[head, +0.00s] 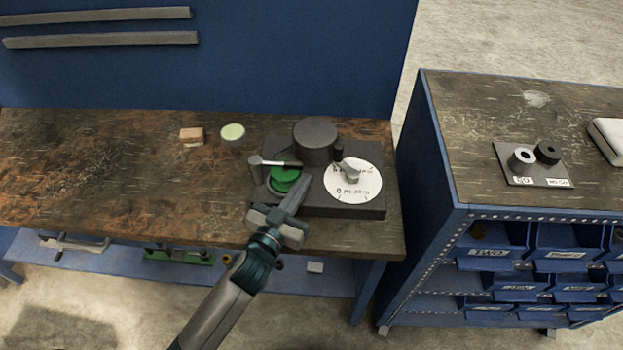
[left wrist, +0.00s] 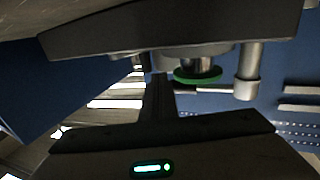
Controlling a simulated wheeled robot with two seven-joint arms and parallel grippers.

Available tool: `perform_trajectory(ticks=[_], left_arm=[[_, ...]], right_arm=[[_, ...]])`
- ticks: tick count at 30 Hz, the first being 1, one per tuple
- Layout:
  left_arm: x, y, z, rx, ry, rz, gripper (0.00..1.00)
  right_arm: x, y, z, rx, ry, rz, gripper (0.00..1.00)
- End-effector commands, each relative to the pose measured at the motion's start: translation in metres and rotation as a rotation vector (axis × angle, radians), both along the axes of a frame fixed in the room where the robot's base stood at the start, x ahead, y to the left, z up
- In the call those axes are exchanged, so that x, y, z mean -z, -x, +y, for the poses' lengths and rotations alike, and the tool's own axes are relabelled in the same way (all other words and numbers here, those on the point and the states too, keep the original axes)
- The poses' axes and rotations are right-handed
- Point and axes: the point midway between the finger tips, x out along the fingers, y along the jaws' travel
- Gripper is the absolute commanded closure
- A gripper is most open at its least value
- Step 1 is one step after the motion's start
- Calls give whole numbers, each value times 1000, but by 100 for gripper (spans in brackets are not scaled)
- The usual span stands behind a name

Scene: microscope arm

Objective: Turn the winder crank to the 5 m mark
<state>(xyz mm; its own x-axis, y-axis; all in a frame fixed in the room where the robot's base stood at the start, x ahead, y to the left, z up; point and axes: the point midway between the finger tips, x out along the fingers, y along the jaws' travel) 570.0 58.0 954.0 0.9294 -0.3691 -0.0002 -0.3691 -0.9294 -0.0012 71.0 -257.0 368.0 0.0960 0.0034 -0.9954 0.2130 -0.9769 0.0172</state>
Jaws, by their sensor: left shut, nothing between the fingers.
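The winder is a dark box (head: 374,211) near the right end of the wooden bench. On it are a black drum (head: 316,140), a green disc (head: 284,181) and a white dial (head: 368,181) with a grey pointer; its lettering is too small to read surely. The crank has a thin arm and a pale upright handle (head: 256,168) at the left. In the left wrist view the crank handle (left wrist: 248,75) and green disc (left wrist: 197,78) show beyond the fingers. My left gripper (head: 303,186) is shut and empty, at the winder's front, right of the handle. My right gripper is out of view.
A tan block (head: 191,137) and a pale green-topped cup (head: 232,136) stand left of the winder. The bench's left part is clear. A blue cabinet (head: 440,170) with bins and a small plate with two knobs (head: 536,180) stands at the right.

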Motion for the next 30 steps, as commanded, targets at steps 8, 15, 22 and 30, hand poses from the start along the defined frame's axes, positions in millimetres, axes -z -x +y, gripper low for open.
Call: perform_trajectory(ticks=[8, 15, 22, 30], left_arm=[[2, 31, 22, 1, 1, 1, 100], [0, 37, 27, 0, 1, 0, 100], [0, 37, 27, 0, 1, 0, 100], [0, 37, 27, 0, 1, 0, 100]], right_arm=[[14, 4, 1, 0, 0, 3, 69], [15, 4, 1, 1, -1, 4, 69], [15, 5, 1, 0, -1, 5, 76], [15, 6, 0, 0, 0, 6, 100]])
